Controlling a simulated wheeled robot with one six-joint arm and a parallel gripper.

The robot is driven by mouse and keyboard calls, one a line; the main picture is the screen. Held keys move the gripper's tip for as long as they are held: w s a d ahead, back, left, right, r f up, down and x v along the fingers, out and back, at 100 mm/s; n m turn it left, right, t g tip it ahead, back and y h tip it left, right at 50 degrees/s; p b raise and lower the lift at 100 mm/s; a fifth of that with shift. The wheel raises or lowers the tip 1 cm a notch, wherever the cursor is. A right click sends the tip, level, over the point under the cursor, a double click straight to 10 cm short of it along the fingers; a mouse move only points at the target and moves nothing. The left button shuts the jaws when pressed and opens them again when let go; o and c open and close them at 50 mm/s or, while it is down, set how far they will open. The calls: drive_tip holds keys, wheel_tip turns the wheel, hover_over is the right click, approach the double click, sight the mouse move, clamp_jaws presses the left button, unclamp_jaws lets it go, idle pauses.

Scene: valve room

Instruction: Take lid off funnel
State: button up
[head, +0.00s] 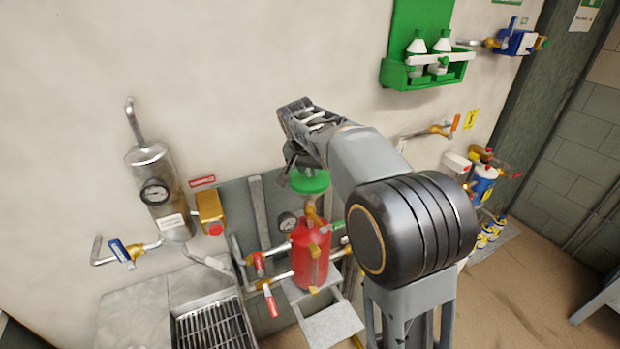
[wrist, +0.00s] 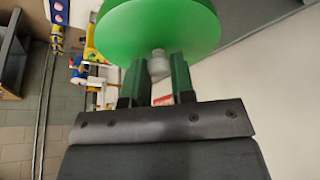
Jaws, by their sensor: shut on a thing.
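A round green lid (wrist: 160,28) with a small pale knob (wrist: 158,66) fills the top of the wrist view. My gripper (wrist: 157,80) is shut on this knob, one dark green finger on each side. In the head view my gripper (head: 292,158) is just above a round green shape (head: 310,182) over the red tank (head: 311,255). I cannot tell how much of that shape is lid and how much is funnel, or whether the two touch. My arm hides part of this spot.
A steel cylinder with a gauge (head: 155,193) is on the wall at left, above a metal grate (head: 212,328). Red-handled valves (head: 258,264) stick out left of the tank. A green bottle rack (head: 428,72) hangs upper right.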

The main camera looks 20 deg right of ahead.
clamp_jaws()
drive_tip(key=shift+r, duration=0.1)
